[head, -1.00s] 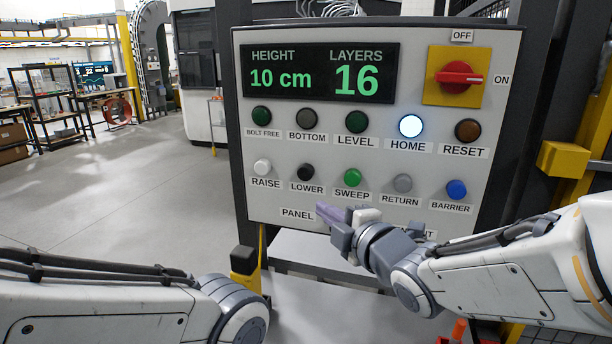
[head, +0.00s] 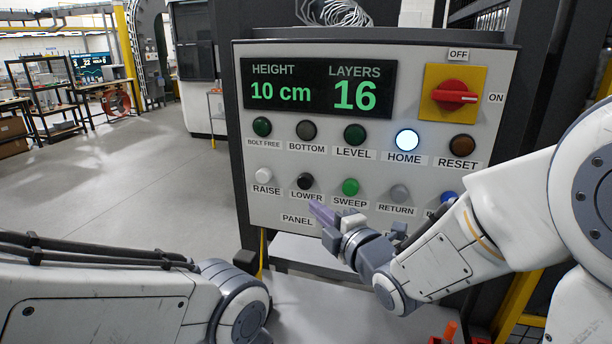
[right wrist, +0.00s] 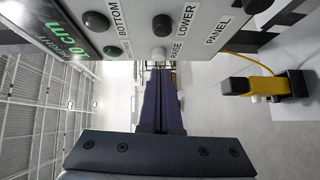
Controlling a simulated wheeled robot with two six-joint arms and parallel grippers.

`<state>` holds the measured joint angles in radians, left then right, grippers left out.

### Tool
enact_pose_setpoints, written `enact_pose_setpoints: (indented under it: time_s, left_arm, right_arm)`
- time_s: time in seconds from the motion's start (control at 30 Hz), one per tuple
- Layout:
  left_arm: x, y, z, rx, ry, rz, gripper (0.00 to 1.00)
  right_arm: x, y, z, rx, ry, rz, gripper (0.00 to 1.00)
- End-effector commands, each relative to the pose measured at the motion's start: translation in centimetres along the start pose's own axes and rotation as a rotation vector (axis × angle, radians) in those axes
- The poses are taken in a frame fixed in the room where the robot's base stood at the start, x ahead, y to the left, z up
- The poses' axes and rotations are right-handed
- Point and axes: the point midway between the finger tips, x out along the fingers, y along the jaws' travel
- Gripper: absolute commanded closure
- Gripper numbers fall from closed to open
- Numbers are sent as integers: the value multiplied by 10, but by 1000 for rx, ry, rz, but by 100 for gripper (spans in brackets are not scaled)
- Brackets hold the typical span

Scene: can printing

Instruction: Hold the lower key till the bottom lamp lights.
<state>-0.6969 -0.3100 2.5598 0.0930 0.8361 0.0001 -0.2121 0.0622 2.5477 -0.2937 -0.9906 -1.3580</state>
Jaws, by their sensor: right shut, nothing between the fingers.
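The black lower key (head: 305,181) is on the panel's lower row, above its LOWER label; it also shows in the right wrist view (right wrist: 162,25). The bottom lamp (head: 306,130) is in the row above and is dark, unlit; it also shows in the right wrist view (right wrist: 96,21). My right gripper (head: 319,211) is shut and empty, its purple fingers just below and right of the lower key. In the right wrist view the shut fingertips (right wrist: 160,74) look apart from the key. My left arm shows at lower left, its gripper out of view.
The white raise key (head: 264,175) and green sweep key (head: 350,187) flank the lower key. The home lamp (head: 407,140) glows white. The display (head: 320,84) reads 10 cm and 16 layers. A red switch (head: 455,94) is at upper right.

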Motion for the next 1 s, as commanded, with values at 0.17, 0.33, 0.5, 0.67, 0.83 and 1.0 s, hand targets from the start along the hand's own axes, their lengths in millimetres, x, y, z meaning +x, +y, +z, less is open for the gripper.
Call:
enact_pose_setpoints:
  time_s: [0.17,0.33,0.5,0.67,0.83,1.0]
  left_arm:
    - [-22,2,-1,-1,0,0,50]
    - [-35,3,-2,-2,0,0,50]
    - [-50,4,-3,-3,0,0,50]
    - [-58,4,-3,-3,0,0,50]
    - [-60,4,-3,-2,0,0,50]
    - [-60,4,-3,-2,0,0,50]
  right_arm:
    - [28,3,-1,0,3,-2,100]
    - [62,3,-1,1,3,-2,100]
    - [84,4,12,1,-3,0,100]
    - [96,2,24,0,-1,0,100]
    - [101,0,28,0,1,1,100]
    - [101,0,28,0,2,2,100]
